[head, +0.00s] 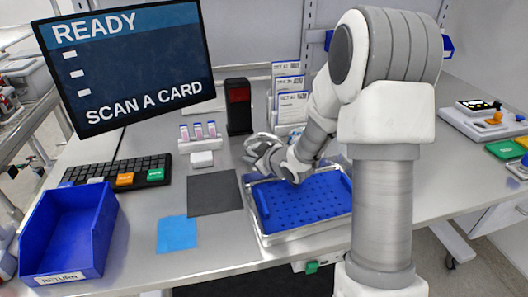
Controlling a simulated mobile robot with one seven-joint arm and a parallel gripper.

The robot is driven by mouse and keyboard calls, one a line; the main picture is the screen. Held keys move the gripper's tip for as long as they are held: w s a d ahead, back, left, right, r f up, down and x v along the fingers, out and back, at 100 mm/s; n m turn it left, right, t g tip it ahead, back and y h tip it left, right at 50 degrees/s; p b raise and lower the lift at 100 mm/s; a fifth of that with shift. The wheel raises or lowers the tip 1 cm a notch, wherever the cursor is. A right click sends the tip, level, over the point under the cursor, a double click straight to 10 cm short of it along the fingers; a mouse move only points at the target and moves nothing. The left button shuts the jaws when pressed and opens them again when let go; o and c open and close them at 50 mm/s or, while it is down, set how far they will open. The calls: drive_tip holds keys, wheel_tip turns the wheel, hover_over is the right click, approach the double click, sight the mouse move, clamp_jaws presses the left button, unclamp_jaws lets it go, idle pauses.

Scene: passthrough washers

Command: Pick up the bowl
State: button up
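I cannot clearly make out a bowl in the head view. My gripper (254,150) is at the back left corner of a blue perforated tray insert (305,205), reaching left over the table. Its fingers are small and partly hidden by my wrist, so I cannot tell if they are open or shut, or if they hold anything. The blue insert lies in a shallow metal tray (262,239). My arm covers the right part of this tray and the table behind it.
A blue open bin (70,235) stands at the front left, by a keyboard (115,172) and a screen (125,60). A vial rack (200,143), a black device (238,107) and a card holder (290,105) stand behind. A grey mat (214,193) and blue sheet (177,234) lie flat.

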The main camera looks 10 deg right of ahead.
clamp_jaws()
drive_tip(key=shift+r, duration=0.1)
